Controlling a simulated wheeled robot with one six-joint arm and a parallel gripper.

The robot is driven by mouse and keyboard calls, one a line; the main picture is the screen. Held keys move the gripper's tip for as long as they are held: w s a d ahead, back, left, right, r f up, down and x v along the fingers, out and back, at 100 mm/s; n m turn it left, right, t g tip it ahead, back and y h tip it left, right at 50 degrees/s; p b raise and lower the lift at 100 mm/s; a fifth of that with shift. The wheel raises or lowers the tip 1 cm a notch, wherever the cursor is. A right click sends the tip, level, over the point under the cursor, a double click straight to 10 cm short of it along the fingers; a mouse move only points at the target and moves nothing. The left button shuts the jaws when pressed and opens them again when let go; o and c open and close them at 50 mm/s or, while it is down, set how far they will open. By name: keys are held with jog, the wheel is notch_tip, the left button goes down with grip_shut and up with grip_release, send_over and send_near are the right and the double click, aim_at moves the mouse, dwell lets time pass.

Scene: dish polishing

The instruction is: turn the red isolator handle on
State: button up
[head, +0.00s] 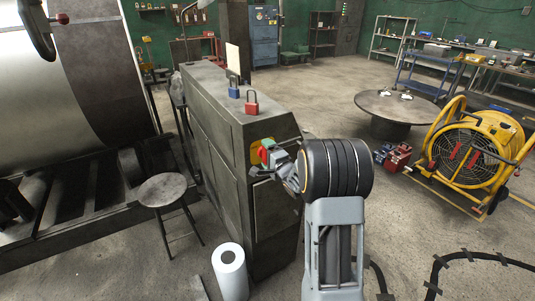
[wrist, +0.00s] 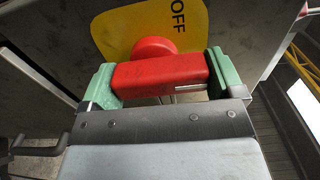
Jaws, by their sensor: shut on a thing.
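The red isolator handle (wrist: 160,74) sits in front of a yellow plate (wrist: 150,25) on the cabinet's end face. The word OFF shows on the plate in the wrist view. My gripper (wrist: 163,82) is shut on the handle, with one green fingertip at each end of its bar. In the head view the red handle (head: 264,155) shows small on the yellow plate (head: 254,152), partly covered by my gripper (head: 268,158). The rest of the plate's lettering is hidden or out of view.
A red padlock (head: 251,103) and a blue padlock (head: 234,88) stand on top of the grey cabinet (head: 215,95). A stool (head: 163,190) and a white roll (head: 230,270) are at left. A yellow fan (head: 470,155) stands at right, with open floor before it.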

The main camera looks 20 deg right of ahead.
dwell(0.4)
jog(key=o, duration=0.7)
jog(key=s, duration=0.4)
jog(key=s+d+b, duration=0.1)
jog(key=s, duration=0.4)
jog(key=s+b, duration=0.1)
jog(key=s, duration=0.3)
jog(key=shift+s+d, duration=0.3)
jog(key=shift+s, duration=0.05)
